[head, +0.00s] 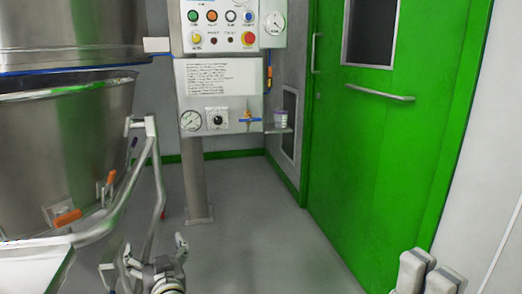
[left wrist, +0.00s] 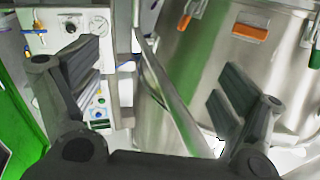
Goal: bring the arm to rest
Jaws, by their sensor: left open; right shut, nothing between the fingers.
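My left gripper (head: 148,258) is at the bottom of the head view, left of the middle, with its fingers spread and nothing between them. In the left wrist view its two dark finger pads (left wrist: 156,85) stand wide apart, with a steel rail and vessel beyond the gap. My right gripper (head: 427,271) shows at the bottom right of the head view, its finger pads together and empty. The lower parts of both grippers are cut off by the frame edge.
A large steel vessel (head: 80,130) with a tubular rail (head: 152,160) stands close at left. A green door (head: 390,120) is at right. The grey floor (head: 265,220) between is clear.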

